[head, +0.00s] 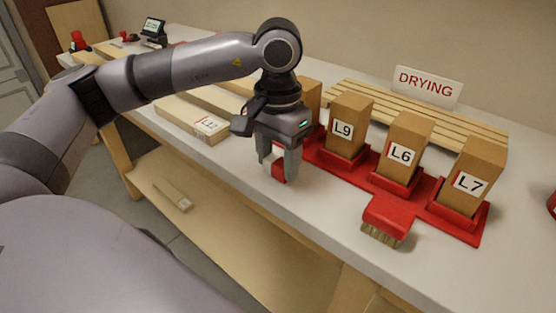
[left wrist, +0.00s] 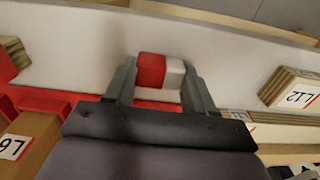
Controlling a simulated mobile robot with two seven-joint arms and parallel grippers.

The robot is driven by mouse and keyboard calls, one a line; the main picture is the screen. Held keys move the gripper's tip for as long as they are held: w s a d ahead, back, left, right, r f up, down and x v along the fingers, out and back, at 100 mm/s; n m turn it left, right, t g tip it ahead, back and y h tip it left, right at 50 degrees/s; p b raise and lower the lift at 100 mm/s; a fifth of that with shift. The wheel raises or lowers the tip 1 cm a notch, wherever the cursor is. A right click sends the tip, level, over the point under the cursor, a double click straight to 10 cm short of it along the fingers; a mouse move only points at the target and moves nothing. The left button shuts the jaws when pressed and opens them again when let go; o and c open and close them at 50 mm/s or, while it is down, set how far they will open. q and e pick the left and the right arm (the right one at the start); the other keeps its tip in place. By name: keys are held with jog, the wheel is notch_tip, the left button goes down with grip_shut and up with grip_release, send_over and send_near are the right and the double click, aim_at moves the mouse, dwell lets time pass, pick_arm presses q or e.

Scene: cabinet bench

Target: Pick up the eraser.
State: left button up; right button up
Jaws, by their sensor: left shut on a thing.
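The eraser (head: 279,170) is a small block, part red and part white. My left gripper (head: 278,162) points down over the bench and is shut on the eraser, with one finger on each side of it. In the left wrist view the eraser (left wrist: 152,71) shows its red and white parts between the fingertips of my left gripper (left wrist: 160,80). I cannot tell whether the eraser touches the bench top or hangs just above it. My right gripper is not in view.
A red rack (head: 427,206) with wooden blocks labelled L9, L6 and L7 stands right of the gripper. A red brush (head: 388,219) lies at its front. A slatted rack (head: 400,112) and DRYING sign (head: 427,87) are behind. Board L12 (head: 192,117) lies left.

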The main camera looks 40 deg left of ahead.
aim_at(278, 161)
pick_arm(q)
notch_tip(278, 161, up, 20)
jog(key=p, duration=0.4)
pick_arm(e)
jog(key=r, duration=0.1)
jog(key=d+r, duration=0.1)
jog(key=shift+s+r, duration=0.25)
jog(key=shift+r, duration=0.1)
pick_arm(q)
jog(key=shift+f, duration=0.15)
jog(key=o, duration=0.4)
jog(key=c, duration=0.3)
